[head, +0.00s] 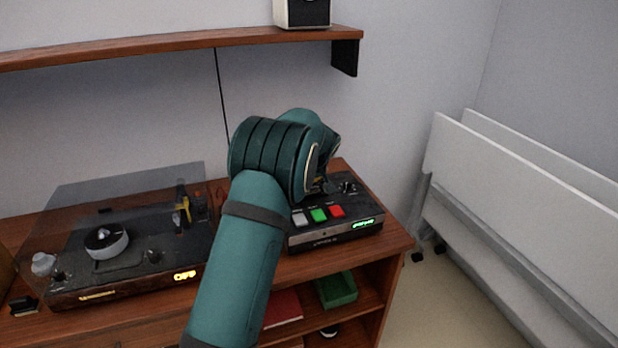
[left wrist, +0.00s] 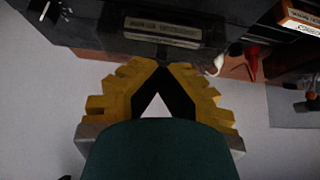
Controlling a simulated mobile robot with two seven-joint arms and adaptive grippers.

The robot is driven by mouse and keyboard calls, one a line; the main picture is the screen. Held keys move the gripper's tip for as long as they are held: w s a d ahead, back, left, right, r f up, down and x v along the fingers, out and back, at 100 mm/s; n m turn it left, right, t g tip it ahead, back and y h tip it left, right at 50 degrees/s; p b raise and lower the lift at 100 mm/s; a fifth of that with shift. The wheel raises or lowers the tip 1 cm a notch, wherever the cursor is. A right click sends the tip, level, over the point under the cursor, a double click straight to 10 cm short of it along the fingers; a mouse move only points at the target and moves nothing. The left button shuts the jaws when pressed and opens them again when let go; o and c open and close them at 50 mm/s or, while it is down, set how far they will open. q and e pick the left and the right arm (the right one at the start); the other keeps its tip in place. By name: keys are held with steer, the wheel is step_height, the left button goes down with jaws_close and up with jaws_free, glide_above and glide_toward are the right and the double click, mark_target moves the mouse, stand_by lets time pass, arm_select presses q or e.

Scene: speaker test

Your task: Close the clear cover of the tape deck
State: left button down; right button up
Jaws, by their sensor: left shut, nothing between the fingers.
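The tape deck (head: 336,234), a dark box with grey, green and red buttons and a lit green display, stands on the right of the wooden cabinet top. My left arm crosses in front, and its wrist hides the deck's left and rear part. In the left wrist view my left gripper (left wrist: 163,68), with yellow fingers, is shut and empty. Its tips are close to a dark body with a labelled panel (left wrist: 162,30), probably the deck; contact cannot be told. I cannot make out the deck's clear cover or its angle. My right gripper is out of view.
A record player (head: 130,280) with a tilted clear lid (head: 95,190) stands to the left. A wooden shelf (head: 180,41) hangs above. Below are a green tray (head: 337,290) and a red book (head: 283,309). White folded panels (head: 520,190) stand at the right.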

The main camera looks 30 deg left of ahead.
arm_select(q)
steer(key=shift+s+f, duration=0.3)
steer(key=shift+f, duration=0.4)
steer(key=c, duration=1.1)
jaws_free()
steer(key=shift+o, duration=1.4)
steer(key=shift+w+a+f, duration=0.1)
steer(key=shift+f, duration=0.1)
steer(key=shift+w+r, duration=0.15)
steer(key=shift+r, duration=0.05)
steer(key=shift+d+r, duration=0.25)
steer(key=shift+r, duration=0.25)
steer(key=v, duration=1.1)
